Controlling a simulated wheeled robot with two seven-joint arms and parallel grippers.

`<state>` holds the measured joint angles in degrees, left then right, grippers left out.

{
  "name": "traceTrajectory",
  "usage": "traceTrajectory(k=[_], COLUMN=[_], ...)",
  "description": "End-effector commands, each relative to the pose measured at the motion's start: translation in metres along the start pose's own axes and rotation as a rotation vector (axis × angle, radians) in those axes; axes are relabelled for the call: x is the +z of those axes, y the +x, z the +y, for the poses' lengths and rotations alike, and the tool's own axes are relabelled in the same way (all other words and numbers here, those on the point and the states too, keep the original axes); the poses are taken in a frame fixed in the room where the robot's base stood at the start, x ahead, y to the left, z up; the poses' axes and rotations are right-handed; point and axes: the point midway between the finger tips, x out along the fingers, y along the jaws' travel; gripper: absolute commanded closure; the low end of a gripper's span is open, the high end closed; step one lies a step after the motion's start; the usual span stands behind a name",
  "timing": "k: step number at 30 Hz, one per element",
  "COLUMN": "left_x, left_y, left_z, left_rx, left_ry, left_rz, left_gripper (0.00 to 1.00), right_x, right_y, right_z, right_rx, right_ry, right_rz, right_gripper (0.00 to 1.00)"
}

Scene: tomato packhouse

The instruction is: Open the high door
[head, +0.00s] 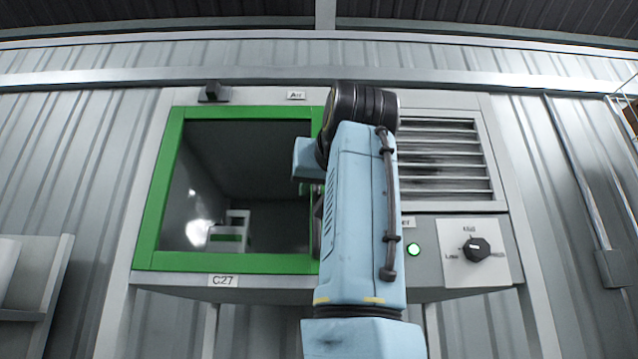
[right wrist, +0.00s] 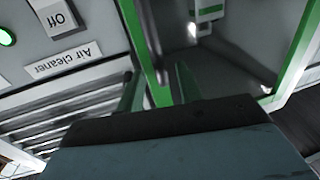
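The high door (head: 150,215) is a green-framed window door in the left part of a grey wall cabinet. It looks closed, its frame flush with the cabinet front. My right arm stands in front of its right edge and hides most of that side. My right gripper (head: 309,172) is largely hidden behind the arm there. In the right wrist view, its two fingers (right wrist: 157,82) stand apart, with the green door frame (right wrist: 133,22) and a dark upright bar, perhaps the handle, between them. Contact cannot be told. My left gripper is not in view.
Right of the door are a louvred vent (head: 440,160), a lit green lamp (head: 413,249) and a black knob (head: 477,249). An "Air cleaner" label (right wrist: 63,60) shows in the right wrist view. A grey shelf (head: 40,285) is at left.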

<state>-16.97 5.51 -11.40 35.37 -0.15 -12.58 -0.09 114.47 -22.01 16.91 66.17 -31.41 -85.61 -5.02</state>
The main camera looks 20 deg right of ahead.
Motion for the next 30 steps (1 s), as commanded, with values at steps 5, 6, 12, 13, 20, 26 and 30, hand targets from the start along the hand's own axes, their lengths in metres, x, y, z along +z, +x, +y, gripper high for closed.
traceTrajectory(k=[5, 6, 12, 13, 20, 26, 30], left_x=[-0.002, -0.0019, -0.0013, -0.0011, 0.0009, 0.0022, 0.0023], left_y=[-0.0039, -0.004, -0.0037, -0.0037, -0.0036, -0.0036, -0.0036], left_z=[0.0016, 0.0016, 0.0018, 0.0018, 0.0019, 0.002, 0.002], left_rx=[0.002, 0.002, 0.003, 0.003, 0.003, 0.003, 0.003], left_ry=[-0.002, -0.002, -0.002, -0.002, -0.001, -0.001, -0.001], left_rz=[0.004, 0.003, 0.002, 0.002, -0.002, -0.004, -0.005], left_gripper=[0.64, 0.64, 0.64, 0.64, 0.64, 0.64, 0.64], right_x=[-0.0003, -0.0001, 0.0003, 0.0003, 0.0003, 0.0002, 0.0001], right_y=[0.0124, 0.0133, 0.0139, 0.0138, 0.0136, 0.0135, 0.0134], right_z=[0.0003, 0.0003, 0.0003, 0.0003, 0.0002, 0.0001, 0.0003], right_rx=[0.0, 0.0, 0.0, 0.0, 0.0, 0.0, 0.0], right_ry=[0.001, 0.001, 0.001, 0.001, 0.0, 0.0, 0.0], right_rz=[0.0, 0.0, 0.0, 0.0, 0.0, 0.0, 0.001], right_gripper=[0.64, 0.64, 0.64, 0.64, 0.91, 1.0, 1.0])
